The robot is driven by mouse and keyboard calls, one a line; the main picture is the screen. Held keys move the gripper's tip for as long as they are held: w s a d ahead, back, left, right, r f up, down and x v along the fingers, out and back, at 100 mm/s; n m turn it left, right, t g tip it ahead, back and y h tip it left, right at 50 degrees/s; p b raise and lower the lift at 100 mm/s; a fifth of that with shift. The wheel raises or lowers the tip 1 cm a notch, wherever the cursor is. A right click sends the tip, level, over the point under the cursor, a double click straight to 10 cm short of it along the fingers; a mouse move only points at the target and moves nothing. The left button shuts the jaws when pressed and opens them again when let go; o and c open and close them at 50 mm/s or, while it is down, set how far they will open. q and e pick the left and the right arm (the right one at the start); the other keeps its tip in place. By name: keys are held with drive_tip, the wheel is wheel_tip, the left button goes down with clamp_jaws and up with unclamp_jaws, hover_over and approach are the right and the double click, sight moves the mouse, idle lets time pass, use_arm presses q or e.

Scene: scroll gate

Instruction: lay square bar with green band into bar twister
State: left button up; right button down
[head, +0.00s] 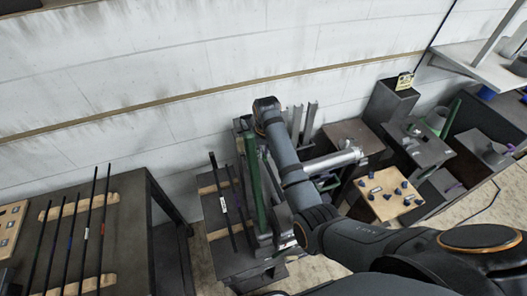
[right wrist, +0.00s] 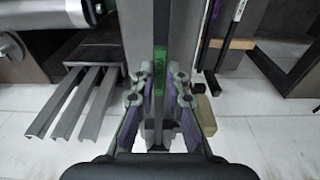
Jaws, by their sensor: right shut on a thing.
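The square bar with green band (right wrist: 161,50) runs lengthwise up the middle of the right wrist view, its green band (right wrist: 160,78) just beyond the fingertips. My right gripper (right wrist: 165,100) is shut on it, with purple pads on both sides. In the head view, my right gripper (head: 243,125) is mostly hidden by my wrist. A bench machine with a long green beam (head: 253,185), seemingly the bar twister, stands beside my forearm. I cannot tell whether the bar touches it. My left gripper is not in view.
Dark bars (head: 222,200) lie on wooden supports left of the machine. A table at left holds several banded bars (head: 85,230). Grey angle pieces (right wrist: 80,100) stand close by. A wooden board (head: 385,193) with small blue parts is at right. The wall is close behind.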

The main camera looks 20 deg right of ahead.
drive_tip(key=c, duration=1.3)
unclamp_jaws()
drive_tip(key=r, duration=0.5)
drive_tip(key=s+r, duration=0.1)
drive_tip(key=r, duration=0.1)
drive_tip(key=shift+r, duration=0.2)
